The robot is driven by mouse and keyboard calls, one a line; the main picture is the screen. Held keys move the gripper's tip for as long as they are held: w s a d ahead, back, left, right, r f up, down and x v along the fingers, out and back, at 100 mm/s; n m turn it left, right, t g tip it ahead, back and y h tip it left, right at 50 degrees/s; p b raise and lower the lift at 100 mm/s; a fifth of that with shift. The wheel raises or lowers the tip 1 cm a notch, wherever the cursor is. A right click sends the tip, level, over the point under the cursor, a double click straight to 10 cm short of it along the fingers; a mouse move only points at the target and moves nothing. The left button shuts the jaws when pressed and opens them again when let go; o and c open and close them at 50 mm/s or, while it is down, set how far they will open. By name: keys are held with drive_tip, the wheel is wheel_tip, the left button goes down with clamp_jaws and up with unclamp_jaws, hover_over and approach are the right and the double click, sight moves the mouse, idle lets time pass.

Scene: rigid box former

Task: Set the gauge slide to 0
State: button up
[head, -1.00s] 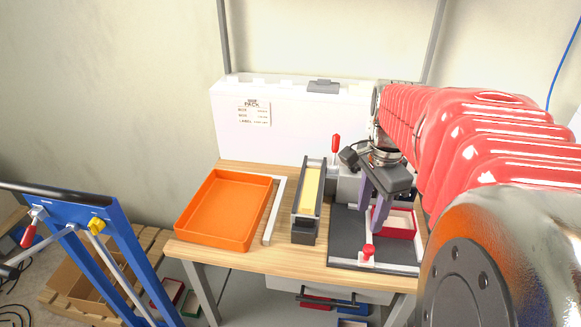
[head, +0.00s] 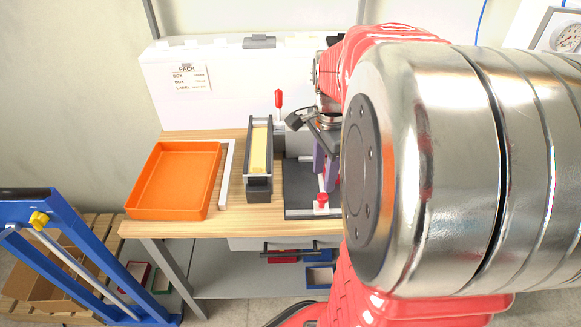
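A dark fixture plate (head: 297,189) lies at the right of the wooden bench, with a pale rail along its front edge. A small red knob on a white block (head: 321,204) sits at that rail; I take it for the gauge slide. No scale or number is readable. My gripper (head: 325,172) points down over the plate, its purple-grey fingers just behind and above the knob in the picture. Whether they touch anything is unclear, and their opening is partly hidden. My arm covers the plate's right side.
An orange tray (head: 174,207) stands at the bench's left. A black holder with a yellow strip (head: 259,152) stands left of the plate, and a red-handled lever (head: 279,100) rises behind. A blue frame (head: 75,255) stands at lower left. A white panel with a sign (head: 190,78) backs the bench.

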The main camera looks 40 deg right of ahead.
sight(322, 195)
wheel_tip(322, 195, down, 9)
drive_tip(key=shift+f, duration=0.15)
idle(0.4)
clamp_jaws()
idle(0.3)
